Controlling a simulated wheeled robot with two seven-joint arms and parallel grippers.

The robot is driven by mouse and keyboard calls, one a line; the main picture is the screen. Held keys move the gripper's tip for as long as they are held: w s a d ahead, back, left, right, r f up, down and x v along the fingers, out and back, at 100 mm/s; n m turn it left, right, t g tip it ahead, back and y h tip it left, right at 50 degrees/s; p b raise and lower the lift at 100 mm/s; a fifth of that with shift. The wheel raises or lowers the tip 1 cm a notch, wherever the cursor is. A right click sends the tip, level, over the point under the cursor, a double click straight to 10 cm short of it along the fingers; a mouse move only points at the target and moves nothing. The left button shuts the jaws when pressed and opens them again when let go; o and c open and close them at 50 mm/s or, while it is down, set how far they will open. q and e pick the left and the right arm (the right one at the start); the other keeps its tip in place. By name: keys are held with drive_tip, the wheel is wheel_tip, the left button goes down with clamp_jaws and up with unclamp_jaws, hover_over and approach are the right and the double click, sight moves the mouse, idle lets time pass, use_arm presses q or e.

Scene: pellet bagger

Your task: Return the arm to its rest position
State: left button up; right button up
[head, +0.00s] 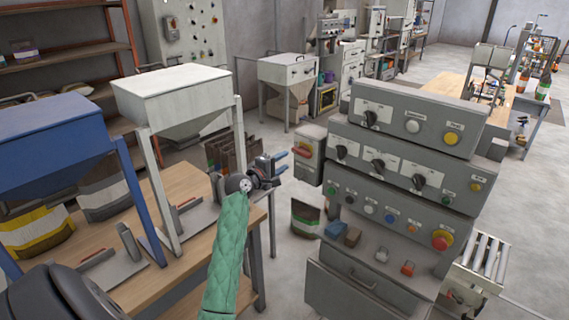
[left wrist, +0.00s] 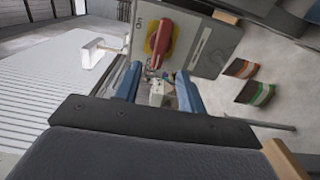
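My left gripper (head: 283,162) is in the middle of the head view, at the end of my green-sleeved arm. Its two blue fingers are apart with nothing seen held between them. In the left wrist view its fingers (left wrist: 156,92) also stand apart. A grey switch box with a red rotary handle (head: 303,151) is just right of the fingertips in the head view, with a gap between. The red handle on its yellow plate (left wrist: 163,40) shows beyond the fingers in the left wrist view. My right gripper is in neither view.
A grey control console (head: 400,180) with knobs and buttons stands at right. A white hopper (head: 175,95) and a blue hopper (head: 45,130) stand over the wooden bench (head: 185,185) at left. A bag (head: 306,217) stands on the floor between bench and console.

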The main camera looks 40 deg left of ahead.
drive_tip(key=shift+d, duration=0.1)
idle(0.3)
